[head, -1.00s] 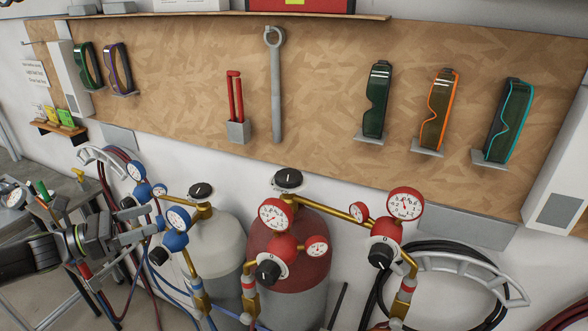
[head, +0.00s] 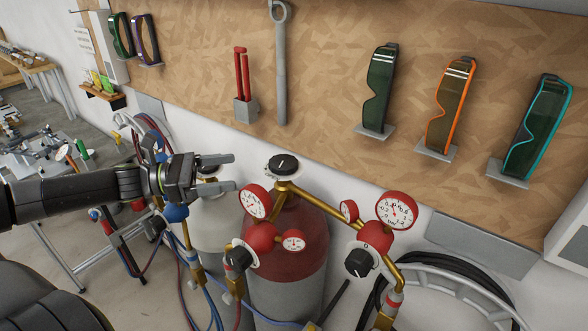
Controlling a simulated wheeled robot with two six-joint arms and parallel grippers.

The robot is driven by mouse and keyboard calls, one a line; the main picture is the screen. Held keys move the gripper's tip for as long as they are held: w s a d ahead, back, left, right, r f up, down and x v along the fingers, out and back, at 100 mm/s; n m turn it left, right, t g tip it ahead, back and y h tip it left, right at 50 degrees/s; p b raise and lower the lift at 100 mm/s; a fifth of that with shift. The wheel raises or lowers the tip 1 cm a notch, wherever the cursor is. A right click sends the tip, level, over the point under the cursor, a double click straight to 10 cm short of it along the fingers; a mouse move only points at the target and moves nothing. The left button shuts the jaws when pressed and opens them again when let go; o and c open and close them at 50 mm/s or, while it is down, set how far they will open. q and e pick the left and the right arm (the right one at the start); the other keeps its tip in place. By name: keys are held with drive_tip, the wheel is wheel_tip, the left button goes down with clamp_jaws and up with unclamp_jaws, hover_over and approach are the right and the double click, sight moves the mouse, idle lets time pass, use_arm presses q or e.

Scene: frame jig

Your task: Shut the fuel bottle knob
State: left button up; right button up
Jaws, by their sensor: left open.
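The red fuel bottle (head: 303,240) stands in the lower middle of the head view. Its black top knob (head: 283,165) has a white mark on it and sits above the brass fitting. Black regulator knobs show at the left (head: 238,258) and right (head: 361,263) of the red gauges. My left gripper (head: 232,172) is open, with its fingers pointing right toward the top knob. It is empty and apart from the knob, in front of the pale bottle (head: 212,235) and hiding that bottle's top. My right gripper is not in view.
Red gauges (head: 396,210) and brass pipes stick out around the red bottle. Blue and red hoses hang at the left. A workbench (head: 60,160) stands at the far left.

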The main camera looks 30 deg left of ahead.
sight(292, 165)
use_arm(q)
drive_tip(key=b+x, duration=0.5)
drive_tip(key=x, duration=0.3)
drive_tip(key=shift+w+d, duration=0.25)
drive_tip(key=shift+w, duration=0.1)
drive_tip(key=shift+w+d, duration=0.35)
drive_tip(key=shift+d, duration=0.05)
drive_tip(key=shift+x, duration=0.9)
drive_tip(key=shift+p+x, duration=0.8)
drive_tip(key=shift+x, duration=0.35)
drive_tip(key=shift+w+d, duration=0.3)
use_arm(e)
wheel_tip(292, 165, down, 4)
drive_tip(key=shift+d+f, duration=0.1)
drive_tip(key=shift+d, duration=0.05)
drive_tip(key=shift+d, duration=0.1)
